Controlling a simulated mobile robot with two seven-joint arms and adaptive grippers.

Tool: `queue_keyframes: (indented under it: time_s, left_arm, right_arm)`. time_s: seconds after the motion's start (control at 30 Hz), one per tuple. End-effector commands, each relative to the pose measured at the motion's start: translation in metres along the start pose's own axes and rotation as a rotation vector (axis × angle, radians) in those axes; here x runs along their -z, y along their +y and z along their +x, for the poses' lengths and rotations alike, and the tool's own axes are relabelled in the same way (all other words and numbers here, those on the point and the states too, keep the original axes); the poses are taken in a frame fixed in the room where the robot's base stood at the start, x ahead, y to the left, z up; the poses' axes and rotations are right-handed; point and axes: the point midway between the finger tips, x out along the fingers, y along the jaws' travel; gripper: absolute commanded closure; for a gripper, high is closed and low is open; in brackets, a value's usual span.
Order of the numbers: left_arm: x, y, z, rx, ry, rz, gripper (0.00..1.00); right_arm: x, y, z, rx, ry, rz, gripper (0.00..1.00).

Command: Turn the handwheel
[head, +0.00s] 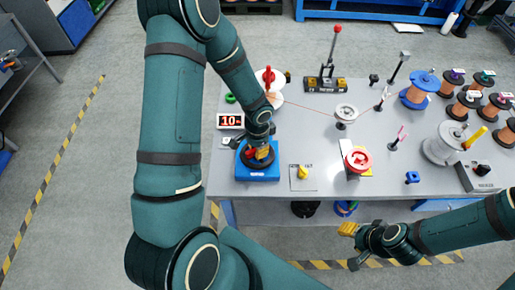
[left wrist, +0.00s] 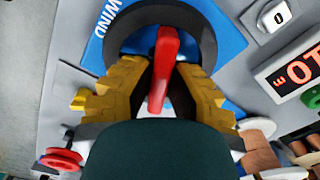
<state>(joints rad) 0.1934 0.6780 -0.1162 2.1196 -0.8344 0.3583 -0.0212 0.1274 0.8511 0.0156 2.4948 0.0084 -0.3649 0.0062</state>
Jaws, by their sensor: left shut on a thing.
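A black round handwheel (left wrist: 203,42) with a red bar (left wrist: 163,70) across it sits on a blue base marked WIND (left wrist: 222,42). In the head view the blue base (head: 258,174) stands at the table's front left. My left gripper (head: 262,154) is over it from above. In the left wrist view the yellow fingers of my left gripper (left wrist: 160,85) are on both sides of the red bar, shut on it. My right gripper (head: 348,229) hangs off the table's front edge, with nothing visible in it; its finger gap is too small to make out.
A lit display (head: 231,121) reading 10 stands behind the blue base. To the right are a yellow knob on a plate (head: 303,173), a red round knob (head: 358,159) and a grey pulley (head: 346,113). Several copper spools (head: 468,104) fill the table's right side.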

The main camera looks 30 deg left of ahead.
Motion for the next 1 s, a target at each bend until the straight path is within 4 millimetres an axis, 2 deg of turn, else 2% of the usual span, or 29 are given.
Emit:
queue_keyframes:
  time_s: [0.7,1.0]
  left_arm:
    - [-0.0013,0.0009,0.001,-0.004,-0.003,0.5,1.0]
    - [-0.0011,0.0011,0.0012,-0.004,-0.003,0.606,1.0]
  right_arm:
    - [0.0039,-0.0029,-0.0078,-0.001,0.008,0.002,0.53]
    - [0.005,-0.0037,-0.0098,-0.001,0.011,0.003,0.53]
